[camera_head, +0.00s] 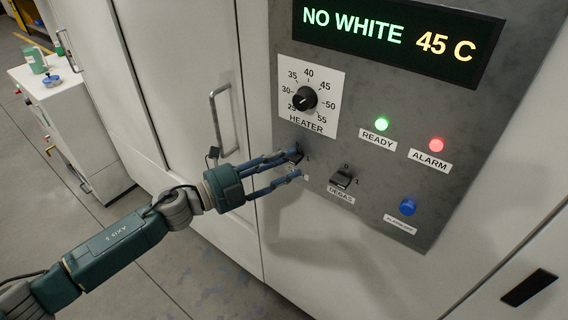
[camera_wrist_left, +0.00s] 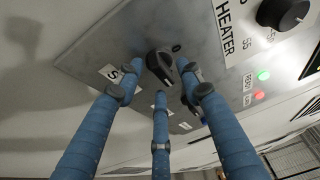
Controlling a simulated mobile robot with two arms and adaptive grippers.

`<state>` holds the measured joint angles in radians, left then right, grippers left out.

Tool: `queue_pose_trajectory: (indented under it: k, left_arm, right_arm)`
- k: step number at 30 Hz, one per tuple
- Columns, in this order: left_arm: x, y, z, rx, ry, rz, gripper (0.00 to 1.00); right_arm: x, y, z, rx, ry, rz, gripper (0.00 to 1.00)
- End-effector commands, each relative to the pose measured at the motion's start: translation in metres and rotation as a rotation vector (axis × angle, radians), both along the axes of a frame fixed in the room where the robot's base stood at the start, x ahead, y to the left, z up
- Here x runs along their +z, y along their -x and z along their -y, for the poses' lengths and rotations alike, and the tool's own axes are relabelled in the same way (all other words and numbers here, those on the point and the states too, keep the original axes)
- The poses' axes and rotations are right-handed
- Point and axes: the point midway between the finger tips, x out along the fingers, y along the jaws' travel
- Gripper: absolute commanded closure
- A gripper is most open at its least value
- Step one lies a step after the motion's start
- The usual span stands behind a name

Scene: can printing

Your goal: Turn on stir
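The stir switch is a black rotary knob (camera_head: 297,154) on the grey control panel (camera_head: 385,185), below the heater dial. Its label is mostly hidden by my fingers; only an "S" shows in the left wrist view. My left gripper (camera_head: 293,165) is at this knob with its blue fingers spread and apart. In the left wrist view the knob (camera_wrist_left: 161,66) lies just beyond and between the fingertips (camera_wrist_left: 160,86). I cannot tell whether any finger touches it. The knob's exact setting is unclear. My right gripper is not in view.
The heater dial (camera_head: 304,98) is just above. A blue button (camera_head: 407,207), green ready light (camera_head: 382,124) and red alarm light (camera_head: 436,145) are further right. The display (camera_head: 395,38) reads "NO WHITE 45 C". A door handle (camera_head: 224,120) protrudes at left.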

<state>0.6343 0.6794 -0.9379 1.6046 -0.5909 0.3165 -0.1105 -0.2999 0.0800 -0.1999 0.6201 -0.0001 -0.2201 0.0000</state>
Motion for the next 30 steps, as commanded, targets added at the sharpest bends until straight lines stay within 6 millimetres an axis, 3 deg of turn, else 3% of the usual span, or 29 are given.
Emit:
queue_pose_trajectory:
  k: [7,21,30]
  left_arm:
    - [0.000,0.008,-0.014,0.001,0.000,-0.002,0.62]
    - [-0.001,0.056,-0.091,0.002,-0.002,-0.002,0.62]
    - [0.001,0.063,-0.103,0.000,0.000,0.000,0.62]
  right_arm:
    - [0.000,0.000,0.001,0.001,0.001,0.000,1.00]
    - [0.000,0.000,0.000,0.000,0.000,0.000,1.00]
    - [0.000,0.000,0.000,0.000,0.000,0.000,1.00]
